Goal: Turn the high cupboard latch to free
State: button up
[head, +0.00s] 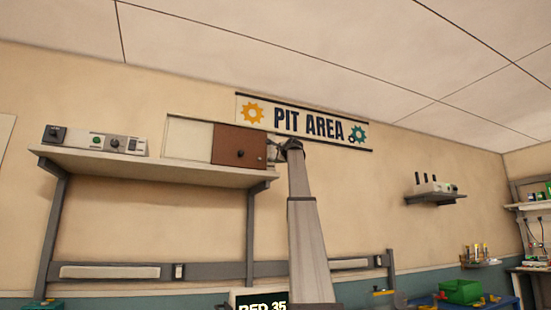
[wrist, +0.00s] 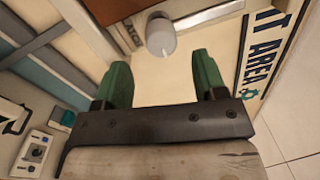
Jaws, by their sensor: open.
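The high cupboard has a brown door (head: 238,146) and stands on the wall shelf. In the wrist view, a round pale grey knob (wrist: 160,37), which appears to be the latch, sits beside the brown panel (wrist: 112,8). My gripper (wrist: 158,65) is open, its two green fingers apart and empty. The knob lies just beyond the fingertips, roughly between them, and I see no contact. In the head view, my gripper (head: 280,148) is at the right end of the cupboard and my arm hides most of that part. The knob cannot be made out there.
The grey shelf (head: 150,168) runs under the cupboard. A control box (head: 95,142) with knobs stands at its left end. The PIT AREA sign (head: 305,122) hangs just above and right of my gripper. A small shelf (head: 436,198) is farther right; bare wall lies between.

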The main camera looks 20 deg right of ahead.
jog(key=s, duration=0.5)
jog(key=shift+s+f, duration=0.2)
